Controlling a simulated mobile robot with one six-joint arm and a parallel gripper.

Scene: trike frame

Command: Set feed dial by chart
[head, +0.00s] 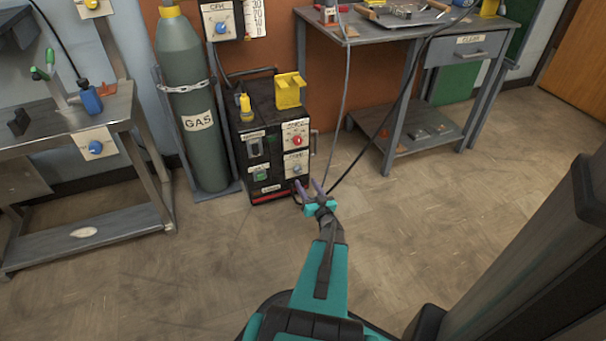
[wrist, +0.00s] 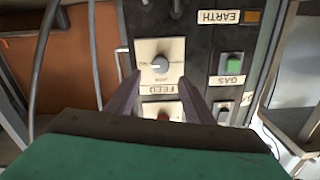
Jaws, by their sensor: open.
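The feed dial (head: 296,168) is a grey knob on a pale plate on the front of a black machine (head: 262,150). In the wrist view the feed dial (wrist: 159,65) shows with its FEED label upside down. My gripper (head: 308,184) is open and empty, just in front of the machine's lower right front. In the wrist view the two fingers of my gripper (wrist: 160,80) lie on either side of the dial's plate, apart from the knob. A clear gap to the dial's face cannot be judged. No chart for the feed is readable.
A red knob (head: 297,140) sits above the feed dial, and a green GAS switch (head: 261,173) sits to the left. A chained gas cylinder (head: 191,100) stands left of the machine. A cable hangs at the right. A numbered white panel (head: 256,18) is on the wall. Floor in front is clear.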

